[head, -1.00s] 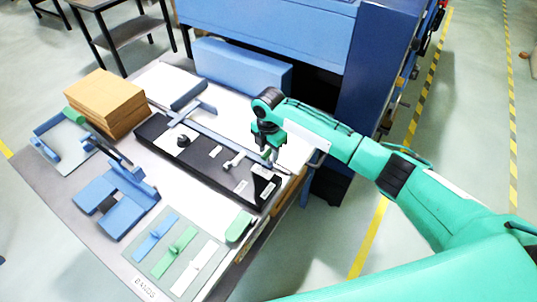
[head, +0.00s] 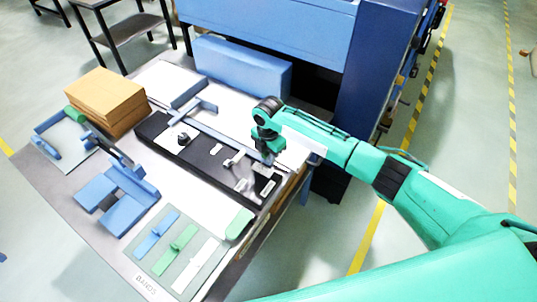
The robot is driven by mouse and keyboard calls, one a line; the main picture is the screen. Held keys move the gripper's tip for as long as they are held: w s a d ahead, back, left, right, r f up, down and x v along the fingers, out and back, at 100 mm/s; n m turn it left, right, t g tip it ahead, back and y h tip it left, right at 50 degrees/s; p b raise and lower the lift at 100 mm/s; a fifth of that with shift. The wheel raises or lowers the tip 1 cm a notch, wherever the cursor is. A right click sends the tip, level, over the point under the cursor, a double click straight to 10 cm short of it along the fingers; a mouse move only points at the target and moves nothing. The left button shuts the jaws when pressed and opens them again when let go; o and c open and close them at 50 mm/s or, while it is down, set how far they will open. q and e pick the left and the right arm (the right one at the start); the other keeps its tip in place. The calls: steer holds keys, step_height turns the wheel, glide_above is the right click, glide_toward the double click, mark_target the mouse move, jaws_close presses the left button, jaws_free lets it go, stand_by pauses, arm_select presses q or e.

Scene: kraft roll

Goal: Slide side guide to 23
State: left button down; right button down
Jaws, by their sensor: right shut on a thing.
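The black ruler-like base (head: 207,158) lies across the table with a dark round knob (head: 184,139) near its left part and pale labels along it. A blue bar (head: 222,133) with a short crosspiece runs behind the base, up to my right gripper. My right gripper (head: 267,160) points down at the right end of the base, shut on what looks like the side guide. The contact is small and partly hidden by the hand. A pale grey, see-through piece (head: 243,184) lies on the base below the gripper. The numbers are too small to read. My left gripper is out of view.
A stack of brown boards (head: 106,98) stands at the left. Blue brackets (head: 118,195) lie at the front left. A mat with blue, green and white strips (head: 178,240) lies at the front. The big blue machine (head: 270,30) stands behind the table.

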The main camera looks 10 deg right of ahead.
steer(key=shift+w+a, duration=0.55)
steer(key=shift+w, duration=0.05)
steer(key=c, duration=1.3)
jaws_free()
step_height(320, 180, up, 14)
steer(key=b, duration=0.2)
steer(key=shift+b, duration=0.3)
steer(key=shift+f, duration=0.1)
